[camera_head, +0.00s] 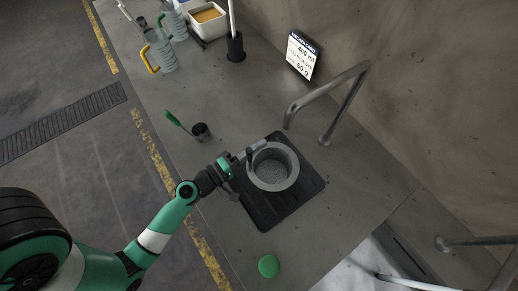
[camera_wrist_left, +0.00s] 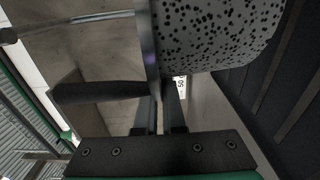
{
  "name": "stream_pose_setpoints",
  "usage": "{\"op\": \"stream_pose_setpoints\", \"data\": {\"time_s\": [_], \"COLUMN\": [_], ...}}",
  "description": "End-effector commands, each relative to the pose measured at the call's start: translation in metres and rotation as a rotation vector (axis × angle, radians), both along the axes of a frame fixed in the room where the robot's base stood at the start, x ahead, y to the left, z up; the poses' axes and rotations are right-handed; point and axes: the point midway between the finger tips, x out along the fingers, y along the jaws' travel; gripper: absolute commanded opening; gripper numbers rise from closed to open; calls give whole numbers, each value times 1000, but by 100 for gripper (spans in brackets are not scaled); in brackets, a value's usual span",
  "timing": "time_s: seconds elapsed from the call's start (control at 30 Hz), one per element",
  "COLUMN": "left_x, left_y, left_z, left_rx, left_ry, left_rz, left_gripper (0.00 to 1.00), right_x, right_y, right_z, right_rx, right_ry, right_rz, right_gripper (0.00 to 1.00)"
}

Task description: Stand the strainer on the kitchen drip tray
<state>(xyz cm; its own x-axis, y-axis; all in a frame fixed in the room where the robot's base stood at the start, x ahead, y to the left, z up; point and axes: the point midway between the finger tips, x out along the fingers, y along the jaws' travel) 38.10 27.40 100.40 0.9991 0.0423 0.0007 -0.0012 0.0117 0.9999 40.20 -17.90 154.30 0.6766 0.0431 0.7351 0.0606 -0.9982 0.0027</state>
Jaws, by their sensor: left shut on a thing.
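The grey strainer (camera_head: 274,184), a round perforated bowl with a wide rim, is over the black drip tray (camera_head: 272,219). My left gripper (camera_head: 237,163) is at its left side, shut on the strainer's handle. In the left wrist view the speckled strainer wall (camera_wrist_left: 215,35) fills the top, just beyond the fingers (camera_wrist_left: 160,112). The dark ribbed drip tray (camera_wrist_left: 283,90) runs along the right of that view, close to the strainer. I cannot tell whether the strainer touches the tray. My right gripper is not in view.
A bent metal pipe (camera_head: 335,88) rises behind the tray. A green disc (camera_head: 268,266) lies in front. Jugs, a white tub (camera_head: 208,22) and a display sign (camera_head: 301,55) are farther back.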

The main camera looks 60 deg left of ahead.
Motion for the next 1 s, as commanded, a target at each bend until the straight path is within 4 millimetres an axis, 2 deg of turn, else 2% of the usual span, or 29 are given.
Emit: {"op": "stream_pose_setpoints", "data": {"time_s": [0.1, 0.23, 0.5, 0.63, 0.8, 0.83, 1.0], "left_x": [8, 7, 7, 7, 6, 6, 6], "left_y": [4, 3, 3, 3, 3, 3, 3], "left_z": [-18, -40, -38, -43, -41, -41, -41], "left_rx": [0, -1, 1, 0, 1, 1, 1], "left_ry": [-1, 0, -1, -1, 0, 0, 0], "left_rz": [0, 0, 0, 0, 0, 0, 0], "left_gripper": [0, 0, 0, 0, 33, 36, 36], "right_x": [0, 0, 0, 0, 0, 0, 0], "right_y": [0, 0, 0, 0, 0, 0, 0], "right_z": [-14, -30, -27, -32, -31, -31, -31], "right_rx": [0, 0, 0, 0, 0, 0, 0], "right_ry": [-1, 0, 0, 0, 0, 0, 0], "right_rz": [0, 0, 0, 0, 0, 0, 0], "right_gripper": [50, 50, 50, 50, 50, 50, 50]}}
